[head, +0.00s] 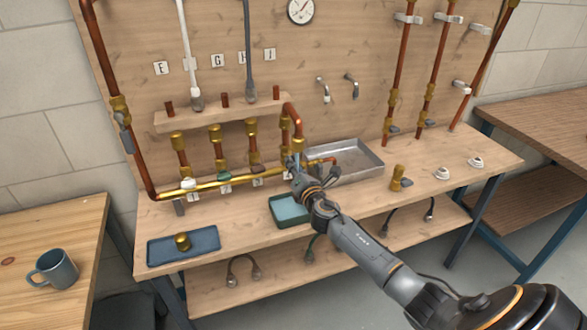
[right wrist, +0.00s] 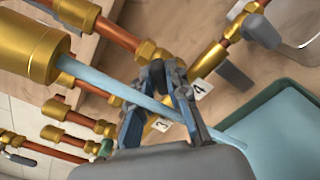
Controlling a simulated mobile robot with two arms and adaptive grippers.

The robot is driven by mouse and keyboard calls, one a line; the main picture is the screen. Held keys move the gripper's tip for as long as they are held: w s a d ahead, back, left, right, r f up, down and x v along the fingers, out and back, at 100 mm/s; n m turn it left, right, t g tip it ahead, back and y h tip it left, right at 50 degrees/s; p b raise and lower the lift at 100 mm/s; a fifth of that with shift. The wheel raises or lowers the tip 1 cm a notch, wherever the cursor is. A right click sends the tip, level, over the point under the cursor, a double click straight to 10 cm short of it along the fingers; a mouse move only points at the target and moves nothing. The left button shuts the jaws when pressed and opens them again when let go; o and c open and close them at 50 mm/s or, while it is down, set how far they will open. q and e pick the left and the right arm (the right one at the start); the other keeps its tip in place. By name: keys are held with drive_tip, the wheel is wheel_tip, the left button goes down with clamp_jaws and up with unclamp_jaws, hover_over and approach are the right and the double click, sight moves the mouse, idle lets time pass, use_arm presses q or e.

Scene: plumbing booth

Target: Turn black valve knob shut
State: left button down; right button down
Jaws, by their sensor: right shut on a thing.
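My right gripper (head: 296,165) is at the right end of the brass manifold (head: 215,186), in front of the upright copper pipes. In the right wrist view its two dark fingers (right wrist: 163,88) are closed in beside the number 3 and 4 labels. They are shut on what appears to be the black valve knob, which the fingers hide. A pale blue stream (right wrist: 110,82) runs from a brass fitting (right wrist: 30,48) past the fingers toward the teal tray (right wrist: 285,115). My left gripper is not in view.
A green knob (head: 224,176) and a white knob (head: 188,184) sit left along the manifold. A metal basin (head: 372,161) stands behind to the right. A brass fitting (head: 398,176) stands on the bench. A blue tray (head: 205,246) lies front left.

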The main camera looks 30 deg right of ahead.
drive_tip(key=m, duration=0.5)
drive_tip(key=m+b, duration=0.1)
drive_tip(key=m, duration=0.4)
drive_tip(key=shift+d+r, duration=0.15)
drive_tip(key=shift+d, duration=0.05)
idle(0.5)
drive_tip(key=c, duration=1.3)
unclamp_jaws()
drive_tip(key=shift+w+f, duration=0.1)
drive_tip(key=shift+f, duration=0.15)
drive_tip(key=v, duration=1.2)
